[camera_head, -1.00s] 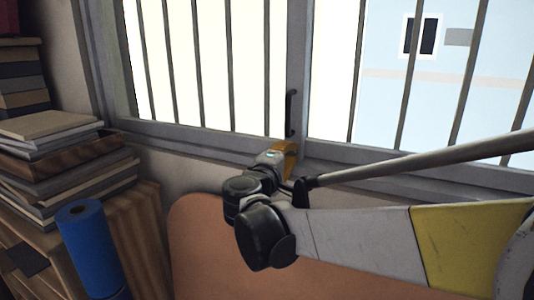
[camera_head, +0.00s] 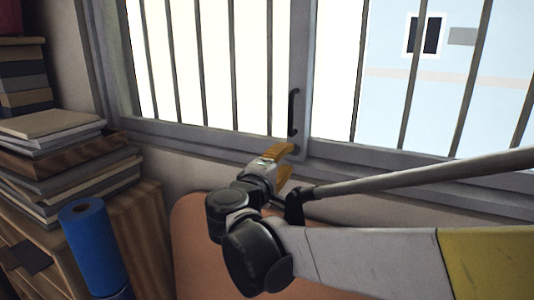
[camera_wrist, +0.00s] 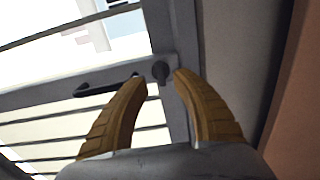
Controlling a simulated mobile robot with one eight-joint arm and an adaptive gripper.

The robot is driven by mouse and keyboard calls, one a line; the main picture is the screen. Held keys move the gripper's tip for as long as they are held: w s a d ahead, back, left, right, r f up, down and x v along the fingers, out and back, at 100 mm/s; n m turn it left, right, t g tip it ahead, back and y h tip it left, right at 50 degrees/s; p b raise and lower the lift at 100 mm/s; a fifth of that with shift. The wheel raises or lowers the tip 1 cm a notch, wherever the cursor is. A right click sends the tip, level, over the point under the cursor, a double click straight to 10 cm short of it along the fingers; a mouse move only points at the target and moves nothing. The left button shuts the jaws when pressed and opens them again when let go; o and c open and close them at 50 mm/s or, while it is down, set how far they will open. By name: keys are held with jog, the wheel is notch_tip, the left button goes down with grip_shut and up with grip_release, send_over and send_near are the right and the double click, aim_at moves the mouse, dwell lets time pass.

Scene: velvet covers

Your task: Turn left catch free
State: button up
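A small dark round knob (camera_wrist: 160,72), which looks like the catch, sits on the grey window frame in the wrist view. My gripper (camera_wrist: 161,78) is open, with a yellow-brown ribbed finger on each side of the knob in that view. Nothing is held, and I cannot tell whether the fingertips touch the knob. In the head view my gripper (camera_head: 287,160) is at the lower rail of the window, just below the black handle (camera_head: 293,112). The handle also shows left of the knob in the wrist view (camera_wrist: 103,86). The catch is not distinguishable in the head view.
The barred window (camera_head: 215,60) fills the back. Stacked books (camera_head: 65,165) lie on a wooden cabinet (camera_head: 150,240) at the left, with a blue roll (camera_head: 92,245) in front. An orange-brown rounded panel (camera_head: 190,250) stands below the window, behind my arm.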

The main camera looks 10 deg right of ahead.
jog(key=v, duration=0.6)
jog(key=shift+s+a, duration=0.25)
jog(key=shift+s, duration=0.05)
jog(key=shift+d+f, duration=0.1)
jog(key=s+d+f+m+g+y+b, duration=0.2)
jog(key=s+d+f+g+b, duration=0.25)
jog(key=f, duration=0.65)
jog(key=s+d+f+m+g+y+b, duration=0.15)
jog(key=s+d+f+b, duration=0.4)
jog(key=f, duration=0.55)
jog(key=s+a+f+m+y+b, duration=0.1)
jog(key=s+f+m+y+b, duration=0.2)
jog(key=f, duration=0.7)
jog(key=s+a+f+m+g+y+b, duration=0.1)
jog(key=s+a+f+m+y+b, duration=0.1)
jog(key=s+f+m+y+b, duration=0.2)
jog(key=s+f+b, duration=0.3)
jog(key=f+b, duration=0.2)
jog(key=f, duration=0.1)
jog(key=shift+a+f, duration=0.3)
jog(key=shift+o, duration=0.2)
